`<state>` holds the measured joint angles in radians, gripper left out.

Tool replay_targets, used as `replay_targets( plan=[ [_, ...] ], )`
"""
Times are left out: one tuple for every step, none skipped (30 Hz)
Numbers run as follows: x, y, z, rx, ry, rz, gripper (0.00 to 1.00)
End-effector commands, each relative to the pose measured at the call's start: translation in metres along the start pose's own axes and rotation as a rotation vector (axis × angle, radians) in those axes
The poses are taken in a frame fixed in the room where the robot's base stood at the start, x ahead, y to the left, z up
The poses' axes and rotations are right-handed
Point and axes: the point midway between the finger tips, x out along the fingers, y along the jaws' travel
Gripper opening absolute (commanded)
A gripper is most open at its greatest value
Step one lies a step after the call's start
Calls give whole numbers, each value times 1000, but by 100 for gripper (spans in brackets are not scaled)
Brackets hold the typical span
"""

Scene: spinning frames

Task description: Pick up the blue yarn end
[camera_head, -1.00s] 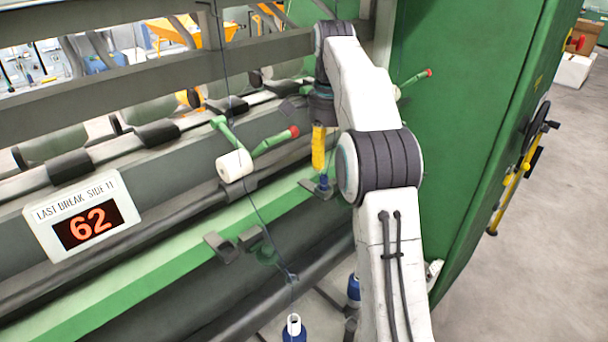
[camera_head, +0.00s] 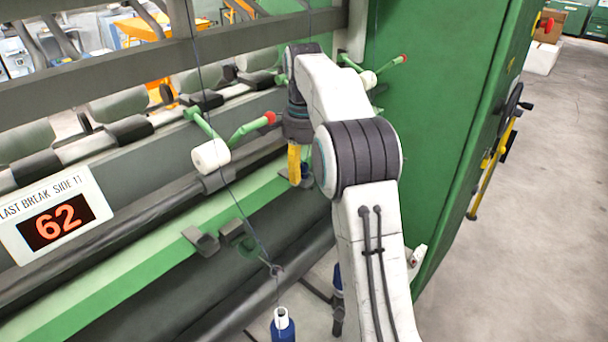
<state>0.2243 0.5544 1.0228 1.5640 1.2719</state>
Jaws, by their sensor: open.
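My gripper (camera_head: 294,163) points down with its yellow fingers in front of the machine's green rail, to the right of a white roller. The fingers overlap in this view, and no thing shows between them. A small dark blue patch (camera_head: 306,171) shows just beside the fingers; I cannot tell whether it is yarn. A blue yarn bobbin (camera_head: 284,330) with a white top stands at the bottom edge, and a dark thread (camera_head: 240,205) rises from it. A second blue bobbin (camera_head: 337,280) is partly hidden behind my arm.
The white roller (camera_head: 210,156) sits by a green lever with a red knob (camera_head: 269,118). A display (camera_head: 57,222) reading 62 is at the left. A tall green machine cabinet (camera_head: 430,120) stands right of my arm. Clear floor (camera_head: 540,220) lies at the far right.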

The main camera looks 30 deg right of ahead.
Motion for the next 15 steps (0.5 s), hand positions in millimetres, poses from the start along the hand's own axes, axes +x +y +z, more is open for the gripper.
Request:
replay_targets(
  plan=[
    [2, 0, 0, 0, 0, 1, 45],
    [2, 0, 0, 0, 0, 0, 45],
    [3, 0, 0, 0, 0, 0, 45],
    [3, 0, 0, 0, 0, 0, 45],
    [3, 0, 0, 0, 0, 0, 45],
    [3, 0, 0, 0, 0, 0, 45],
    [3, 0, 0, 0, 0, 0, 45],
    [3, 0, 0, 0, 0, 0, 45],
    [3, 0, 0, 0, 0, 0, 45],
    [3, 0, 0, 0, 0, 0, 47],
    [3, 0, 0, 0, 0, 0, 44],
    [3, 0, 0, 0, 0, 0, 41],
    [3, 0, 0, 0, 0, 0, 38],
    [3, 0, 0, 0, 0, 0, 35],
    [3, 0, 0, 0, 0, 0, 32]
  ],
)
